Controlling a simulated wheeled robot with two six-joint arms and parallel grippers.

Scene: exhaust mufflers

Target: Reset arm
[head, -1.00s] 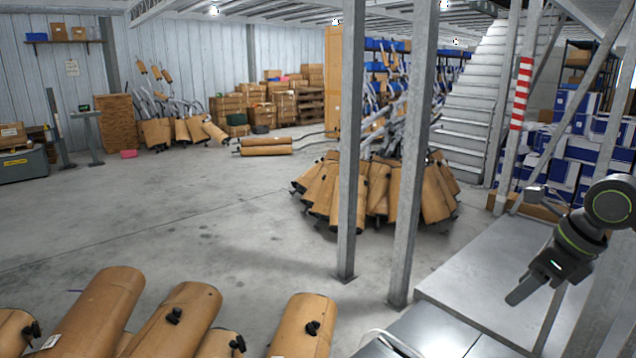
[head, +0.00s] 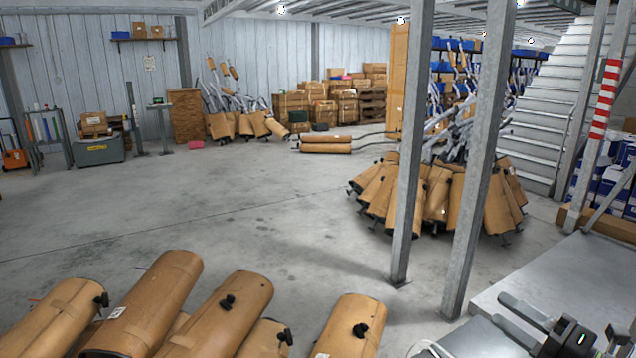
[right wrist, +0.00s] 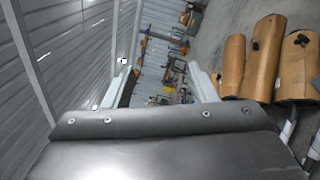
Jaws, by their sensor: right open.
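My right gripper (head: 500,309) is at the lower right of the head view. Its two fingers point left and stand apart, with nothing between them. In the right wrist view its fingers (right wrist: 160,78) also stand apart and empty, beyond a dark grey plate across the bottom. In the head view the gripper appears over or in front of a grey metal surface (head: 545,265); I cannot tell its height above it. My left gripper is not in view.
Brown-wrapped mufflers (head: 345,330) lie along the bottom left; several also show in the right wrist view (right wrist: 268,60). Two steel posts (head: 410,160) stand between me and a muffler pile (head: 440,200). Stairs (head: 545,100) rise at the right. The left middle floor is clear.

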